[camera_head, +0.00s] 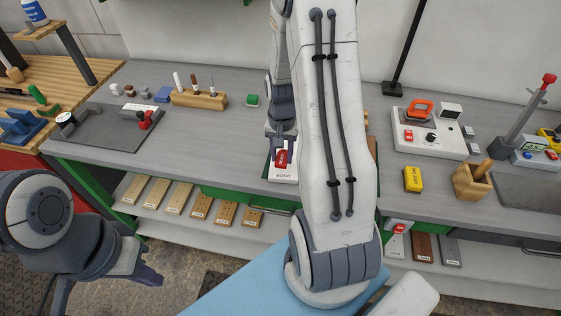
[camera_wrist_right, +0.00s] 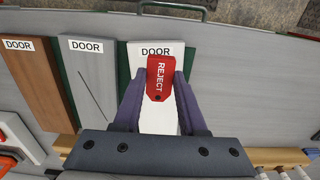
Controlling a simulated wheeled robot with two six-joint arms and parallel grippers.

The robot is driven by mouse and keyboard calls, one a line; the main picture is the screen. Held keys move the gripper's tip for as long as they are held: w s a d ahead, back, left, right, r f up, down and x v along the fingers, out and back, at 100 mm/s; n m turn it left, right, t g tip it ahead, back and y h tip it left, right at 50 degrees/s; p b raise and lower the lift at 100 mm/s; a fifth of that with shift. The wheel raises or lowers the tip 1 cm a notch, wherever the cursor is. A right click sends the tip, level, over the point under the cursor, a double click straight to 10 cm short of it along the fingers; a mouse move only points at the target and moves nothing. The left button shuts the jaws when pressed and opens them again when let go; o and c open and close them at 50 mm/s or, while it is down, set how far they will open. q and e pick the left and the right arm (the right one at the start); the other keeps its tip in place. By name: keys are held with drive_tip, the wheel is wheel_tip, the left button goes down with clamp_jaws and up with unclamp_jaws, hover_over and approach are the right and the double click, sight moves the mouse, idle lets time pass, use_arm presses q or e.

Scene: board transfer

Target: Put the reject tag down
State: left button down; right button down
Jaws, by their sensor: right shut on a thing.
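The red reject tag (camera_wrist_right: 160,78) is between the fingertips of my right gripper (camera_wrist_right: 157,88), which is shut on it. The tag hangs over a white board marked DOOR (camera_wrist_right: 142,48); I cannot tell whether they touch. In the head view the tag (camera_head: 282,158) shows as a small red piece at the right gripper (camera_head: 282,147), over the white board (camera_head: 284,174) at the bench's front edge. My right arm hides part of the bench there. My left gripper (camera_head: 106,284) is at lower left, away from the bench, its fingers apart and empty.
In the right wrist view a grey board (camera_wrist_right: 92,82) and a brown board (camera_wrist_right: 28,75) lie beside the white one. A yellow block (camera_head: 412,179) and a wooden holder (camera_head: 471,181) stand right of my arm. Bare bench (camera_head: 215,148) lies left of the gripper.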

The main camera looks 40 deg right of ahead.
sight(280, 159)
drive_tip(key=shift+a+f, duration=0.2)
drive_tip(key=shift+f, duration=0.05)
wheel_tip(280, 159, down, 3)
drive_tip(key=shift+f+p, duration=0.1)
drive_tip(key=shift+p, duration=0.35)
drive_tip(key=shift+f, duration=0.3)
drive_tip(key=shift+f, duration=0.15)
drive_tip(key=shift+c, duration=2.3)
unclamp_jaws()
